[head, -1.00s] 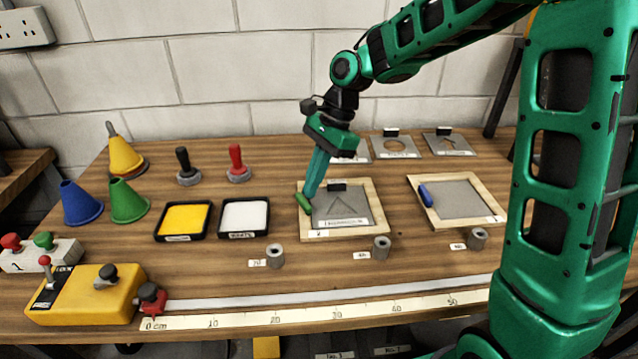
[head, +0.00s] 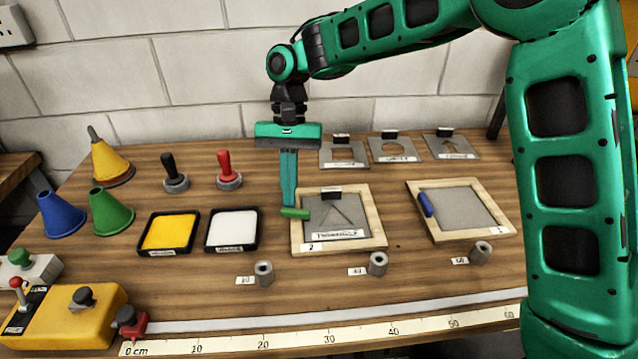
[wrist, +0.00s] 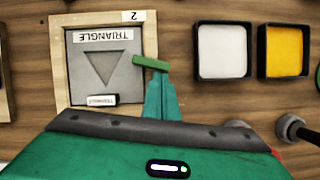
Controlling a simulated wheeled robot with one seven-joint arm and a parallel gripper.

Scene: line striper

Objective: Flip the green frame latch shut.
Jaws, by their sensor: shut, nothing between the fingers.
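The green frame latch (head: 295,213) sits on the left side of a wooden frame (head: 376,205) that holds a grey triangle stencil plate (head: 336,215). The latch points sideways across the frame's left rail, one end over the plate's edge and the other sticking out past the frame. It also shows in the wrist view (wrist: 150,63). My gripper (head: 289,203) is shut and empty, pointing down with its fingertips at the latch's outer part. In the wrist view the fingertips (wrist: 159,78) lie right by the latch; I cannot tell whether they touch it.
A second wooden frame with a blue latch (head: 425,204) stands to the right. A white pad (head: 233,230) and a yellow pad (head: 169,232) lie to the left. Red (head: 229,170) and black (head: 175,173) handled stamps stand behind them. Grey weights stand in front.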

